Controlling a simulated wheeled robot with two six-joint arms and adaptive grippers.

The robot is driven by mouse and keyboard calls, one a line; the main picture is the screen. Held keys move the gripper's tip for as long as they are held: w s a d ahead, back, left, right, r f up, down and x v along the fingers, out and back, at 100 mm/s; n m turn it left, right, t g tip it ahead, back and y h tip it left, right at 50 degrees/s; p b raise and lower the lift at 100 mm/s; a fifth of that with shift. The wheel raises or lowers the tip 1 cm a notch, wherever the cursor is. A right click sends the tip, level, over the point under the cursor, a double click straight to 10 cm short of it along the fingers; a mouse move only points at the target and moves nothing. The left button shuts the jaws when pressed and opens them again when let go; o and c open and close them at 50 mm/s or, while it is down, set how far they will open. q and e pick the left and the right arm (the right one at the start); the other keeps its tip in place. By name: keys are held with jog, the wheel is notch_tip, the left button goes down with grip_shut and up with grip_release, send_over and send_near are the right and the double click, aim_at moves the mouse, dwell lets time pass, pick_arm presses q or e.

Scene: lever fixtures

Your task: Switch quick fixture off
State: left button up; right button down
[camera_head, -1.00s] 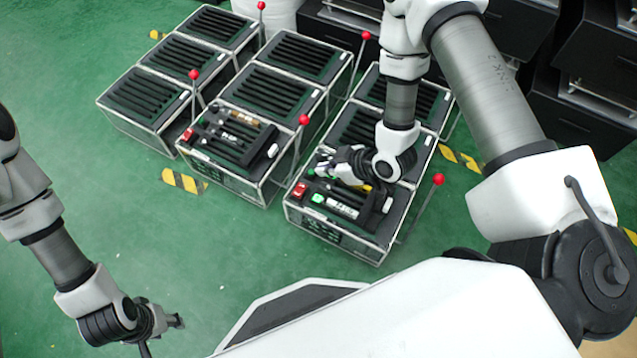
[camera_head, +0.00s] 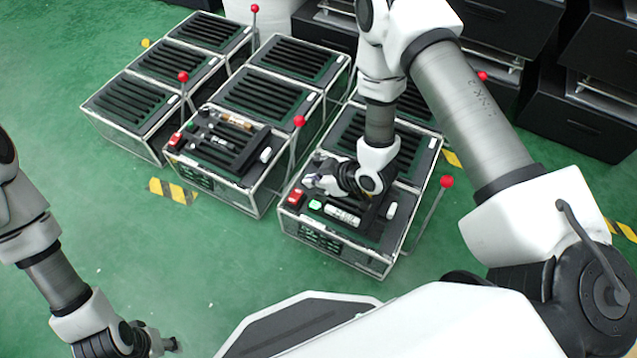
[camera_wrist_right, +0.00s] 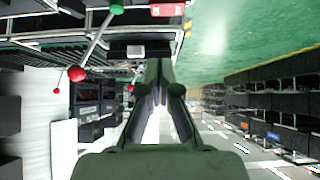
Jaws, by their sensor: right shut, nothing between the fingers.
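The front right fixture box (camera_head: 325,244) has a red rocker switch (camera_head: 295,197), a green button (camera_head: 315,205) and a silver cylinder (camera_head: 342,213) on its top. A lever with a red ball (camera_head: 447,182) stands at its right side. My right gripper (camera_head: 318,181) is over this box's top, just behind the red switch; it looks shut and empty. In the right wrist view its fingers (camera_wrist_right: 163,75) point toward box frames, with a green knob (camera_wrist_right: 116,7) at upper left. My left gripper (camera_head: 168,344) hangs low at bottom left, away from the boxes; its jaws are unclear.
The middle front box (camera_head: 215,187) has its own red switch (camera_head: 175,139) and a red-ball lever (camera_head: 299,121). More slatted boxes (camera_head: 122,101) stand behind and left. Dark cabinets (camera_head: 575,125) line the back right.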

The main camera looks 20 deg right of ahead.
jog(key=b, duration=0.3)
send_over(294, 191)
jog(key=s+d, duration=0.1)
jog(key=s, duration=0.1)
notch_tip(294, 191, down, 5)
jog(key=shift+d, duration=0.1)
notch_tip(294, 191, down, 2)
jog(key=shift+d+f+b, duration=0.15)
jog(key=shift+f+b, duration=0.05)
jog(key=shift+b, duration=0.4)
jog(key=shift+f, duration=0.25)
